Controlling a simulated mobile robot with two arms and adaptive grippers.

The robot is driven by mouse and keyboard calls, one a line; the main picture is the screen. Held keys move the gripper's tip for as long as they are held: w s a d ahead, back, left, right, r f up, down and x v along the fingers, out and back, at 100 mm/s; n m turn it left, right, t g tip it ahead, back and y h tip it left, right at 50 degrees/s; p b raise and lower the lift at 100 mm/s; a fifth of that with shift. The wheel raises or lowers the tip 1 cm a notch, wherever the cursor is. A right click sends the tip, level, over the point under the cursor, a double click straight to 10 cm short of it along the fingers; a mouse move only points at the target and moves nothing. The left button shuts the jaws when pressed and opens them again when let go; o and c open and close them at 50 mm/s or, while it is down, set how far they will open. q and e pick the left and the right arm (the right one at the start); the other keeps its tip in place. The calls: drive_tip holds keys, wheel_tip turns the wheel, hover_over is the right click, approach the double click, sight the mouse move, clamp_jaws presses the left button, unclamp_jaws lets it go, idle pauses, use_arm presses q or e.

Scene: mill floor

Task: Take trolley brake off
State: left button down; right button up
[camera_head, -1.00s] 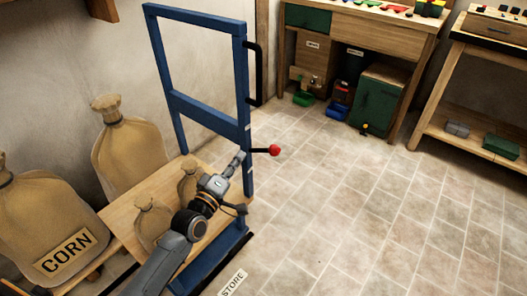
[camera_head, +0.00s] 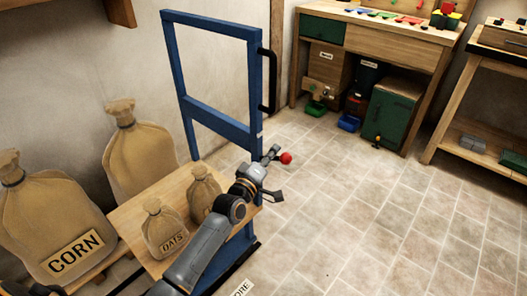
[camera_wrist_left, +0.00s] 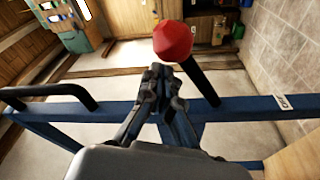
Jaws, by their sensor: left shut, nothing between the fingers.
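The trolley (camera_head: 190,75) has a tall blue frame and a wooden deck (camera_head: 130,215). Its brake lever ends in a red knob (camera_head: 286,158) at the right side of the frame. In the left wrist view the red knob (camera_wrist_left: 173,40) sits on a black rod that slants down to the blue frame bar (camera_wrist_left: 240,108). My left gripper (camera_head: 272,153) is shut and empty, with its fingertips close beside the knob. In the wrist view the fingertips (camera_wrist_left: 160,75) lie just left of the rod and below the knob; I cannot tell if they touch. My right gripper is not in view.
Small sacks, one marked OATS (camera_head: 165,232), stand on the deck. A CORN sack (camera_head: 55,225) and another large sack (camera_head: 138,155) stand at left. A workbench (camera_head: 375,35) and a shelf unit (camera_head: 485,145) stand behind. The tiled floor to the right is clear.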

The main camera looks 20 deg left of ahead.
use_arm(q)
drive_tip(key=shift+s+d+f, duration=0.2)
drive_tip(key=shift+s+d, duration=0.1)
drive_tip(key=shift+d, duration=0.2)
drive_tip(key=shift+s+d+f+m, duration=0.1)
drive_tip(key=shift+d+f+m, duration=0.1)
drive_tip(key=shift+f+m, duration=0.2)
drive_tip(key=shift+d+f+b, duration=0.15)
drive_tip(key=shift+b, duration=0.2)
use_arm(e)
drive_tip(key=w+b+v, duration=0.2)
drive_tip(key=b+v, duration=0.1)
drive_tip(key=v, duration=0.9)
use_arm(q)
wheel_tip(320, 180, down, 9)
drive_tip(key=d+m+h+b, duration=0.1)
drive_tip(key=m+h+b, duration=0.2)
drive_tip(key=m, duration=1)
drive_tip(key=shift+s+m+h+b, duration=0.3)
drive_tip(key=shift+m, duration=0.1)
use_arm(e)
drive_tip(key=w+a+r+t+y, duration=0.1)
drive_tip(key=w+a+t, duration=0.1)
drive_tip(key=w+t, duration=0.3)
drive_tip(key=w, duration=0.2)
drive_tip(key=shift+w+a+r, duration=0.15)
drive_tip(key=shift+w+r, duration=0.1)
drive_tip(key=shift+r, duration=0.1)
